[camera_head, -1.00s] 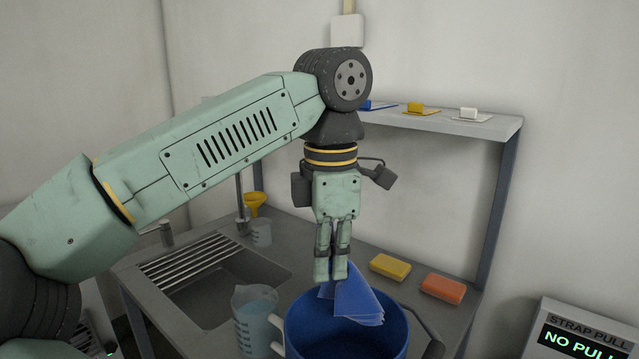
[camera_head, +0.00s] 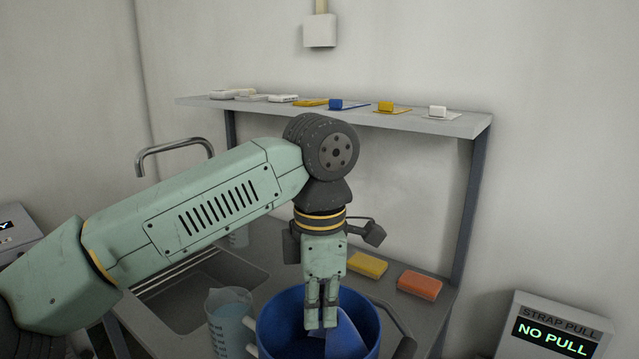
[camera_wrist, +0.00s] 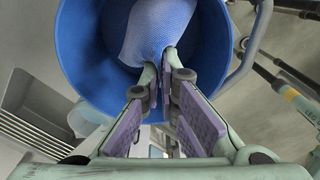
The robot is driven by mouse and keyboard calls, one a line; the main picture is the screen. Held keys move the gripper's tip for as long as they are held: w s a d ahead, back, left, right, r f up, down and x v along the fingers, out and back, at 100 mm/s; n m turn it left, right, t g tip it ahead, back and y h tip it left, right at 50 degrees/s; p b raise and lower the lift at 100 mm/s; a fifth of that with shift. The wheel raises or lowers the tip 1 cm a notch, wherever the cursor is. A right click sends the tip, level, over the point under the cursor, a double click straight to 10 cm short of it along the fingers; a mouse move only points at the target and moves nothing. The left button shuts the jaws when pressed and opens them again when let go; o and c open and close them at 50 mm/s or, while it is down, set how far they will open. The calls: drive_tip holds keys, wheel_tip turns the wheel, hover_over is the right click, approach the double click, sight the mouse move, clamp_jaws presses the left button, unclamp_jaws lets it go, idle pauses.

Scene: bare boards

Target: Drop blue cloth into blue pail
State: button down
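The blue pail (camera_head: 268,322) stands at the front of the counter, its open mouth facing up; it also fills the upper part of the wrist view (camera_wrist: 84,62). My gripper (camera_head: 321,325) points down inside the pail's mouth in the head view. Its fingertips (camera_wrist: 170,58) are closed together on the blue cloth (camera_wrist: 158,27), which hangs below them inside the pail's rim. Part of the cloth also shows beside the fingers in the head view (camera_head: 350,336). Whether the cloth touches the pail's bottom I cannot tell.
A clear measuring jug (camera_head: 229,322) stands close left of the pail. A yellow sponge (camera_head: 367,264) and an orange sponge (camera_head: 419,285) lie behind and to its right. A sink (camera_head: 185,300) is at the left. A shelf (camera_head: 455,122) with small cloths and blocks runs along the wall.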

drive_tip(key=c, duration=1.8)
unclamp_jaws()
drive_tip(key=shift+o, duration=0.2)
drive_tip(key=o, duration=0.6)
drive_tip(key=o, duration=0.7)
drive_tip(key=shift+r, duration=2.7)
